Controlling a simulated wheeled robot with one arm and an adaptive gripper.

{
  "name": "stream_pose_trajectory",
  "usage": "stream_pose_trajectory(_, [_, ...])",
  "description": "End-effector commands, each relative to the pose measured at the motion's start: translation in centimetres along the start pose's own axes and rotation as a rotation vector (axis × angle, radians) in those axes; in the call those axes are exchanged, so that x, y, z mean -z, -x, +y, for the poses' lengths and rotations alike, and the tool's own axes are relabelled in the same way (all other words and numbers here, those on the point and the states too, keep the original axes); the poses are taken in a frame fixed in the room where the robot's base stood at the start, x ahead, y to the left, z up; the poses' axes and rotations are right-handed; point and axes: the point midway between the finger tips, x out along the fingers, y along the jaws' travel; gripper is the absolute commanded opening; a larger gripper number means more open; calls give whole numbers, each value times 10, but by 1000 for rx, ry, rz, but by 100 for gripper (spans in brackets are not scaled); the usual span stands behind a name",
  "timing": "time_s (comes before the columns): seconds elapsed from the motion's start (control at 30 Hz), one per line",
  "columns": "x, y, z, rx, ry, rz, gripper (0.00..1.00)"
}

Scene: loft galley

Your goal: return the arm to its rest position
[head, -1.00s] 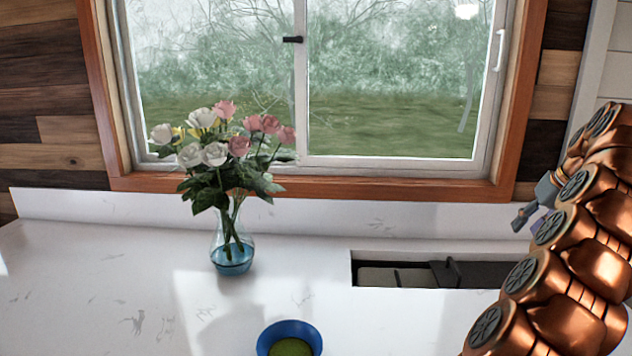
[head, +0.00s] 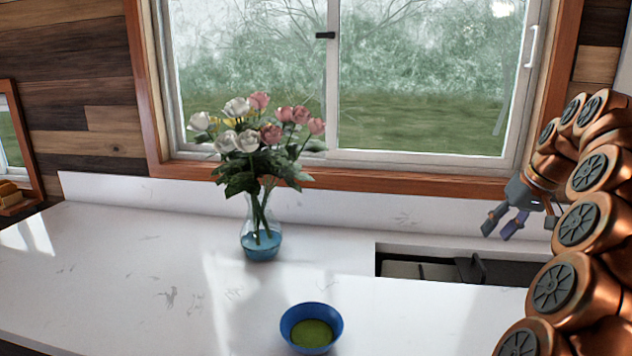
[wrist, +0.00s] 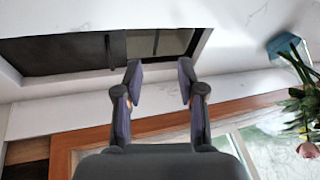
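My gripper (head: 506,229) is at the right of the head view, held up in front of the backsplash and above the sink end of the counter. In the wrist view my gripper (wrist: 160,84) has its two fingers apart with nothing between them, so it is open and empty. My copper-coloured arm runs down the right edge of the head view and hides part of the counter there.
A glass vase (head: 260,232) of roses stands on the white counter (head: 130,260). A blue bowl (head: 290,325) with green contents is nearer the front. The sink opening (head: 430,268) lies below my gripper. A window (head: 420,100) is behind. The left counter is clear.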

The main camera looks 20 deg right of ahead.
Motion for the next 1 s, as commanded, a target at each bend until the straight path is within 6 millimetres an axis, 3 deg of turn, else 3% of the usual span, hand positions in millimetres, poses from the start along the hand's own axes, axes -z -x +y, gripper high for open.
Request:
stream_pose_trajectory(0.03, [-4, -8, -23, 12, 31, -19, 39])
stream_pose_trajectory(0.2, [-24, -33, -90, 36, 105, -82, 39])
stream_pose_trajectory(0.5, [-90, -72, -185, 38, 215, -199, 39])
stream_pose_trajectory(0.73, [-161, -101, -232, 10, 274, -288, 39])
stream_pose_trajectory(1.0, [-256, -132, -256, -51, 313, -381, 39])
